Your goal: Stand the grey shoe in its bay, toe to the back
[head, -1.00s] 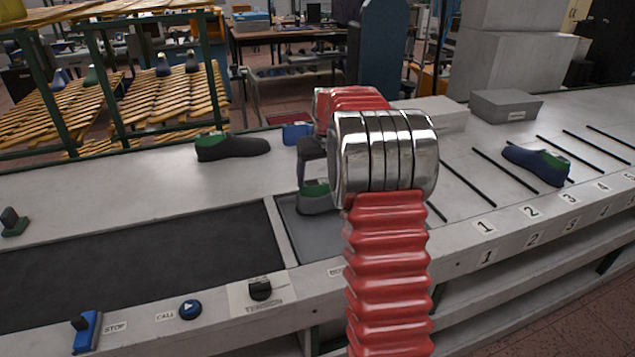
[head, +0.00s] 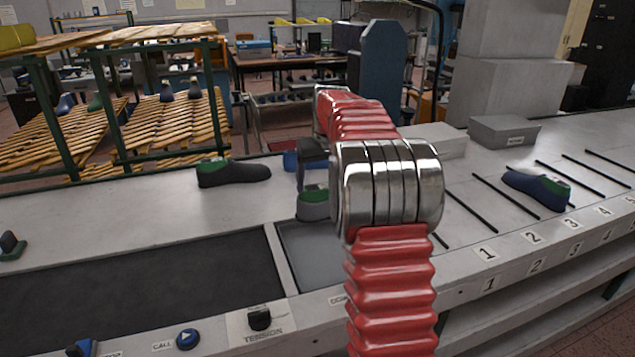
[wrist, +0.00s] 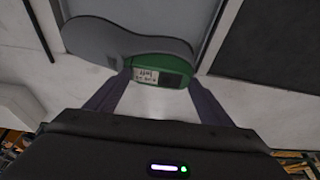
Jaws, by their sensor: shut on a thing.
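My gripper (head: 313,178) is shut on the grey shoe (head: 313,204), which has a green top at its heel end. In the head view it hangs over the recessed grey panel (head: 316,262), and my red arm hides part of this area. In the wrist view the grey shoe (wrist: 125,45) lies across the fingers, its green block (wrist: 165,68) with a small label between them and its toe pointing left. The numbered bays (head: 500,215), split by black strips, are at the right of the bench.
A blue shoe (head: 535,188) lies among the bays near label 3. A dark shoe (head: 235,173) with a green top lies on the bench behind the dark belt (head: 140,300). A grey box (head: 505,132) stands behind the bays. A blue object (head: 290,161) is behind the gripper.

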